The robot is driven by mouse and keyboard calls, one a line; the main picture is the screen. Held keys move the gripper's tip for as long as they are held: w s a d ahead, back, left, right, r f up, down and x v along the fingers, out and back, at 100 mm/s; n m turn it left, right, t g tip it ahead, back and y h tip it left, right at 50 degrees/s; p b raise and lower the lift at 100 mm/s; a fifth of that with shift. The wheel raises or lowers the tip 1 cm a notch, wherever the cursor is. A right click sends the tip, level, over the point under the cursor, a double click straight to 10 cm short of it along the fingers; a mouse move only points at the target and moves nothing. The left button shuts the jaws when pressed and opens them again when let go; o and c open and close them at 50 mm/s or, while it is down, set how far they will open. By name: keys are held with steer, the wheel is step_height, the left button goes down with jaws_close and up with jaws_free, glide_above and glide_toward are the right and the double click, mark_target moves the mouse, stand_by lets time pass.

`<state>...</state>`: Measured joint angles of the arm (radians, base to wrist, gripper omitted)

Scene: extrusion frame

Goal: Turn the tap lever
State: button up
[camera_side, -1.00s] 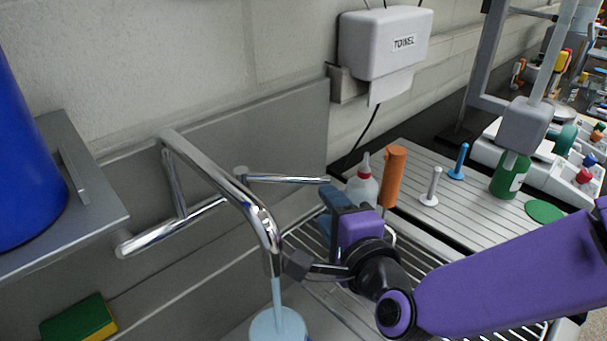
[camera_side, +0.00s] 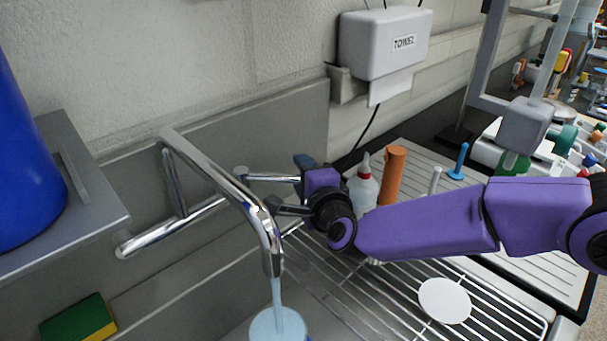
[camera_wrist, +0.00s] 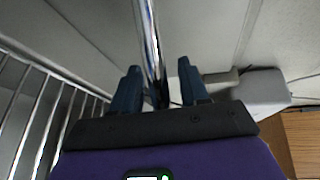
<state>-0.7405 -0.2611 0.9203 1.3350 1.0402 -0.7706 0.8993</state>
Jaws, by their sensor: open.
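The chrome tap (camera_side: 222,180) is fixed at the back wall, with its spout curving down toward the front. Its thin lever (camera_side: 268,177) points right, and its end is hidden behind my gripper. My gripper (camera_side: 304,161) is at the lever's right end. In the wrist view the lever (camera_wrist: 148,35) runs down between the two blue fingers of my gripper (camera_wrist: 158,72). The fingers are open, one on each side, and a gap shows on the right. Contact on the left is unclear. A pale blue stream (camera_side: 276,292) runs from the spout into a light blue cup (camera_side: 262,328).
A white bottle (camera_side: 362,192) and an orange cylinder (camera_side: 391,172) stand close right of my gripper. A wire rack (camera_side: 395,318) with a white disc (camera_side: 444,300) lies below my arm. A towel dispenser (camera_side: 384,42) hangs above. A sponge (camera_side: 78,320) lies at lower left.

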steer(key=shift+w, duration=0.1)
steer(key=shift+c, duration=0.2)
jaws_close()
steer(key=shift+s+a+m+t+h, duration=0.15)
steer(key=shift+s+m+t+h, duration=0.1)
steer(key=shift+s+m+h, duration=1.05)
steer(key=shift+s+a+m+t+h, duration=0.2)
steer(key=shift+s+m+h, duration=0.6)
steer(key=shift+h, duration=0.9)
steer(key=shift+o, duration=0.2)
jaws_free()
steer(key=shift+d, duration=0.1)
steer(key=s+r, duration=0.1)
steer(key=s, duration=0.6)
steer(key=shift+s+r, duration=0.2)
